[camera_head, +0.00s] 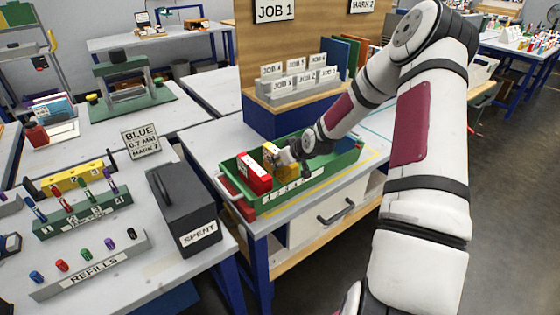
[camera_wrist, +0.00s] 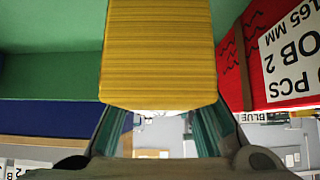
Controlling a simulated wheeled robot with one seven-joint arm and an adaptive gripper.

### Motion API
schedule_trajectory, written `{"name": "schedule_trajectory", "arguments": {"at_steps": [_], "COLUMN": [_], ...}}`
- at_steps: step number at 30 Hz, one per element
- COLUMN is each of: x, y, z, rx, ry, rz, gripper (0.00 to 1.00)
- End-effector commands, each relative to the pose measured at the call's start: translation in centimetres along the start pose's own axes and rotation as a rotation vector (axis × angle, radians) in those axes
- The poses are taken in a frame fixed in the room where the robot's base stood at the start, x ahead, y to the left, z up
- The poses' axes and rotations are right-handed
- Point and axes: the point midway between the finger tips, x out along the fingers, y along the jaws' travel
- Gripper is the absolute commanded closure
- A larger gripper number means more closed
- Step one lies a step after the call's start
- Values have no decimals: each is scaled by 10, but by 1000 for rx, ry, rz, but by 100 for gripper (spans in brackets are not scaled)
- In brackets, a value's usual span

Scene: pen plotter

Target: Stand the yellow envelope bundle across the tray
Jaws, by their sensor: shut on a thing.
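The yellow envelope bundle (camera_head: 272,156) is at the green tray (camera_head: 310,190), right of a red box in the head view. In the wrist view the yellow bundle (camera_wrist: 158,50) fills the top middle, between the fingers. My gripper (camera_head: 290,157) is shut on the bundle; in the wrist view its fingers (camera_wrist: 160,135) show at the bottom. The bundle looks upright in the tray, but its lower end is hidden by the tray wall, so I cannot tell whether it touches the floor.
The red box (camera_head: 254,172) with a white label stands in the tray's left part, close to the bundle. A dark SPENT box (camera_head: 183,205) stands on the bench to the left. A card rack (camera_head: 298,85) stands behind the tray.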

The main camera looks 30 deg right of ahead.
Motion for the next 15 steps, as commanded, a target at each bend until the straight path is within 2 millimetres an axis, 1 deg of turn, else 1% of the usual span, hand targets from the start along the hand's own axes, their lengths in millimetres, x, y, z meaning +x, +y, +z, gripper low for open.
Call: {"name": "schedule_trajectory", "arguments": {"at_steps": [3,4,5,6,7,15], "x": [2,2,2,2,2,2], "y": [0,0,0,0,0,0], "z": [2,2,2,2,2,2], "rx": [0,0,0,0,0,0], "ry": [0,0,0,0,0,0], "rz": [0,0,0,0,0,0], "gripper": [100,72,65,56,54,54]}}
